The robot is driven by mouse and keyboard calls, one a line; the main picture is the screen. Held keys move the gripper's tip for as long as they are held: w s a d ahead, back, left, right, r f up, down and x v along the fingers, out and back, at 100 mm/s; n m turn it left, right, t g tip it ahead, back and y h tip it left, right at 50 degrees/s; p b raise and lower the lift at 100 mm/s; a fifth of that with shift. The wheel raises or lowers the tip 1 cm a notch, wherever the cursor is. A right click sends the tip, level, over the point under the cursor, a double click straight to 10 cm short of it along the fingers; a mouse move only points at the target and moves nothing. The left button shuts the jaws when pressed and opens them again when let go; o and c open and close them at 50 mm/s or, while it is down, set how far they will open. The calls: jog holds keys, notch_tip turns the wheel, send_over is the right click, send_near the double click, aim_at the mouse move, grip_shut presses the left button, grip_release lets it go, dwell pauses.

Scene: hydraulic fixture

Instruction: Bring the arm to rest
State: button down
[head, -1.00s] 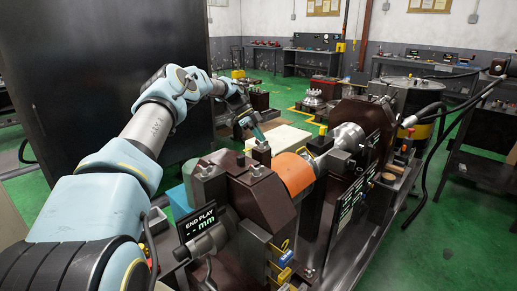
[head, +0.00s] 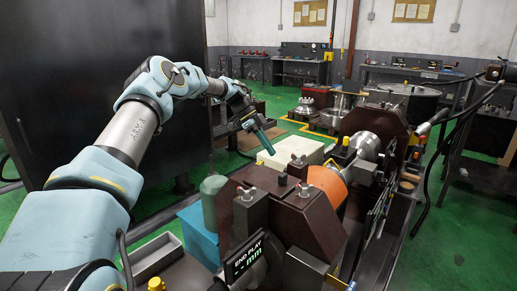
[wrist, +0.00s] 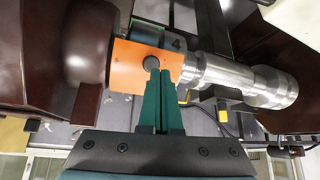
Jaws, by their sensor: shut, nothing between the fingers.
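My gripper (head: 267,148) is shut and empty, with its green fingers pointing down and to the right in the head view. It is in the air over the back of the hydraulic fixture (head: 305,215), near the white block. In the wrist view the two fingers (wrist: 160,78) are side by side and overlap an orange part (wrist: 140,65) with a dark round hole. Whether the fingertips touch it cannot be told there; the head view shows them apart from the orange part (head: 328,184).
The "END PLAY mm" display (head: 245,256) stands at the front of the fixture. A white block (head: 292,150) lies behind it. A silver shaft (wrist: 240,80) extends right of the orange part. A dark panel (head: 60,90) stands behind my arm. Green floor (head: 450,225) is open at right.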

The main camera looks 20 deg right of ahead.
jog(key=shift+a, duration=0.1)
jog(key=s+a+r+n+t+y, duration=0.15)
jog(key=s+a+n, duration=0.25)
jog(key=a+n, duration=0.55)
jog(key=s+a+r+n+t+y, duration=0.1)
jog(key=s+a+n+t+y, duration=0.3)
jog(key=a, duration=1)
jog(key=s+a+n+t, duration=0.1)
jog(key=s+a+n, duration=1.1)
jog(key=a, duration=0.6)
jog(key=shift+s+n, duration=0.35)
jog(key=shift+s, duration=0.8)
jog(key=shift+a+t+h, duration=0.1)
jog(key=shift+t+h, duration=0.15)
